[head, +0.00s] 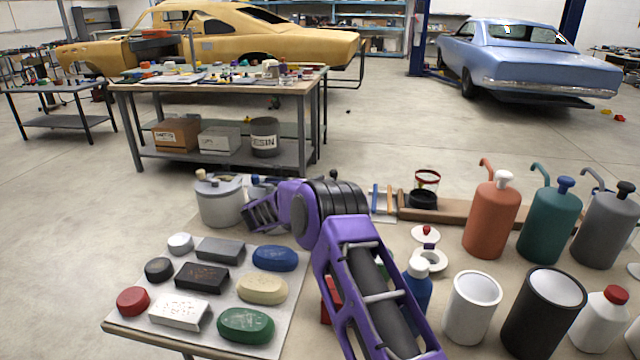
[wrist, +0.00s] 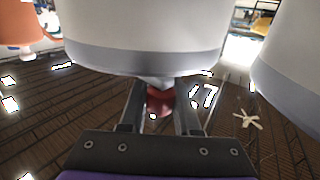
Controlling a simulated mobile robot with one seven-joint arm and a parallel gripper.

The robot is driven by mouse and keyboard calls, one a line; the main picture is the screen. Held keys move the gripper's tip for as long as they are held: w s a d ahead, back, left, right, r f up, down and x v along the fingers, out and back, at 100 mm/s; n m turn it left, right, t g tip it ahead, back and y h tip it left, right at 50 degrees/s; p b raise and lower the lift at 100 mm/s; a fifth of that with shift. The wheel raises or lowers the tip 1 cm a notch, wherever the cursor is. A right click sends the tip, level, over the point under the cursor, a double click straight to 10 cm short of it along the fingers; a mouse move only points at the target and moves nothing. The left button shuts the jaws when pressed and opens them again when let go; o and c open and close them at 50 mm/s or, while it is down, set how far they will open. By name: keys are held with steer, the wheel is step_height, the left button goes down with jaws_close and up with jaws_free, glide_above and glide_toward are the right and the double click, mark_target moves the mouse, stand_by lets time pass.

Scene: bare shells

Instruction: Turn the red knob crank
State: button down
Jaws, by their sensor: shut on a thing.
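In the wrist view the red knob (wrist: 160,103) of the crank sits between the two fingers of my gripper (wrist: 159,95), which is shut on it. A pale stem joins the knob to the underside of a large white-grey rounded body (wrist: 145,45) at the top of the view. The rest of the crank is hidden. In the head view my gripper (head: 262,214) is at the end of my purple arm, beside a grey lidded canister (head: 220,204). The red knob cannot be made out there.
Left of my arm, a pale board (head: 225,278) holds several oval, round and block pieces. To the right stand an orange pump bottle (head: 491,222), a teal one (head: 549,228), a grey one (head: 604,232), a white cup (head: 471,308) and a black cup (head: 541,318). A workbench (head: 222,88) stands behind.

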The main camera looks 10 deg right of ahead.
steer(key=shift+w+d+r+m+g+h, duration=0.1)
steer(key=shift+m+g+h, duration=0.4)
steer(key=shift+g, duration=0.1)
steer(key=shift+d+g, duration=0.1)
steer(key=shift+g, duration=0.2)
steer(key=c, duration=0.6)
jaws_free()
steer(key=p+v, duration=0.1)
steer(key=v, duration=1.6)
steer(key=shift+a+f, duration=0.2)
steer(key=shift+f, duration=0.05)
